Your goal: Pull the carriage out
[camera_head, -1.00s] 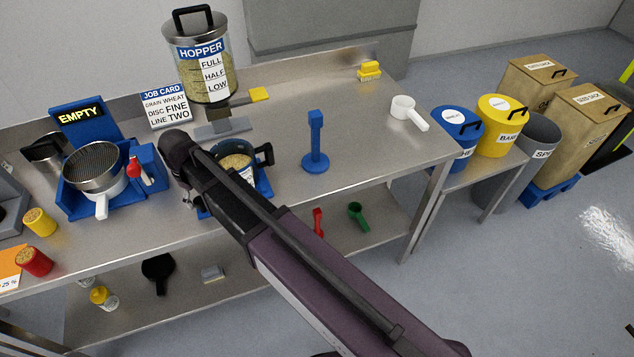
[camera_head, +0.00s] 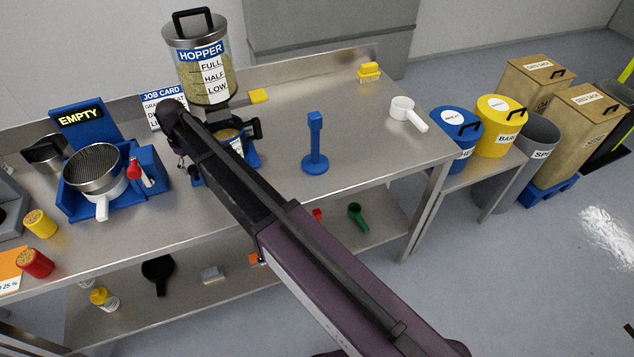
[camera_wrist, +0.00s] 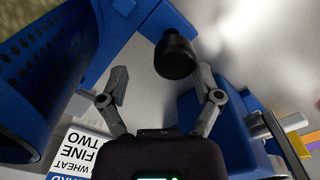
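The blue carriage (camera_head: 251,158) sits on the bench below and in front of the hopper (camera_head: 205,75). It carries a container (camera_head: 229,134) of grain with a dark handle. My arm hides its left and front. My gripper's fingers are mostly hidden behind my wrist in the head view. In the wrist view my gripper (camera_wrist: 162,85) is open, its two fingers spread apart. A black knob (camera_wrist: 175,58) shows ahead of and between the fingers, with no visible grip on it. Blue parts flank both fingers; I cannot tell which belong to the carriage.
The job card (camera_head: 160,103) stands behind my wrist. A blue stand (camera_head: 96,178) with a sieve is to the left, and a blue post (camera_head: 315,145) to the right. A white scoop (camera_head: 408,112) lies at the bench's right end. The bench between post and scoop is clear.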

